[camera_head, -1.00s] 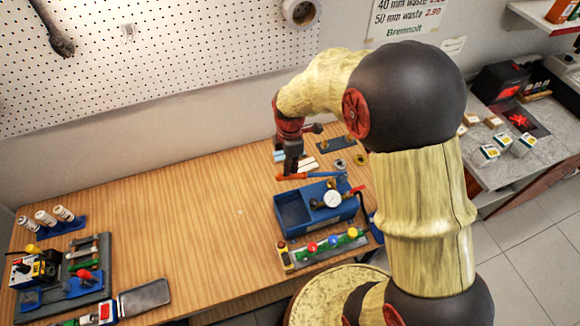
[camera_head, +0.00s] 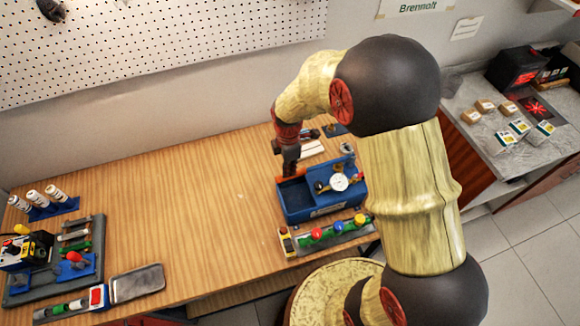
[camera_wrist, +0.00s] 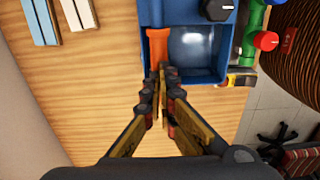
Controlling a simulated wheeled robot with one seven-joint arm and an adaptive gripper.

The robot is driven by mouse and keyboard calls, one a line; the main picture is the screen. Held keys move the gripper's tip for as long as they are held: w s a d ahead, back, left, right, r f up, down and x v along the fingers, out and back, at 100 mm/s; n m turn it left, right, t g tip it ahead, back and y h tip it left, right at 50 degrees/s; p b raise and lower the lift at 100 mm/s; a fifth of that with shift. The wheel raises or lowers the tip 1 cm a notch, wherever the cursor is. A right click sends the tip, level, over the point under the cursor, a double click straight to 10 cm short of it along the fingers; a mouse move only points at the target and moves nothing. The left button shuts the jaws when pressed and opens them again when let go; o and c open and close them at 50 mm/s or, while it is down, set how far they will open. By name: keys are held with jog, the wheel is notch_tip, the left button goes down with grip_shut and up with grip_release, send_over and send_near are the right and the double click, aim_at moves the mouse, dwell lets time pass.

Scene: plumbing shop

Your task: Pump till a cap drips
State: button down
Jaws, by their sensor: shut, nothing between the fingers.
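The blue test pump (camera_head: 322,205) stands on the bench with an open tank at its left and a round white gauge (camera_head: 340,182) at its right. Its orange lever grip (camera_wrist: 158,45) lies over the tank in the wrist view. My gripper (camera_wrist: 162,72) is shut and empty, its tips at the end of the orange grip; contact is unclear. In the head view my gripper (camera_head: 290,172) hides part of the grip. A rail with coloured caps (camera_head: 330,235) lies in front of the pump. No drip can be made out.
A grey board with tools (camera_head: 65,262) and a grey tray (camera_head: 137,283) lie at the bench's left. White bottles (camera_head: 44,199) stand behind them. Pale strips (camera_wrist: 60,18) lie beyond the pump. The middle of the bench is clear.

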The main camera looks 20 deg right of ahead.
notch_tip(320, 180, up, 12)
jog(key=d+p, duration=0.2)
jog(key=p, duration=0.5)
jog(key=shift+r+p, duration=0.2)
jog(key=shift+p, duration=0.2)
notch_tip(320, 180, up, 5)
jog(key=p, duration=0.3)
